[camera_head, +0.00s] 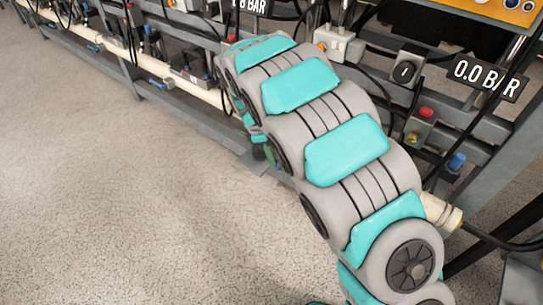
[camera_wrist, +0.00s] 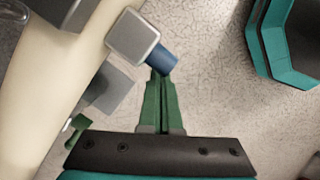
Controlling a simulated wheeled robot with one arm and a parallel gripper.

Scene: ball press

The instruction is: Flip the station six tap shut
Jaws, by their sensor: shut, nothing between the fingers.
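In the wrist view, a blue tap handle (camera_wrist: 162,60) sticks out from a grey block-shaped valve body (camera_wrist: 132,36) beside a cream pipe (camera_wrist: 45,95). My gripper (camera_wrist: 158,76) has its green fingers shut together and empty. The fingertips are right at the lower end of the blue handle; I cannot tell whether they touch it. No station number shows, so I cannot confirm which station this tap belongs to. In the head view my own arm hides this tap and most of the gripper.
A grey metal rack (camera_head: 200,100) carries cables, boxes and the pipe, with other blue taps (camera_head: 165,83) along it. A pressure sign (camera_head: 487,77) reads 0.0 BAR, beside a red-button box (camera_head: 420,125). The speckled floor (camera_head: 110,200) at left is clear.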

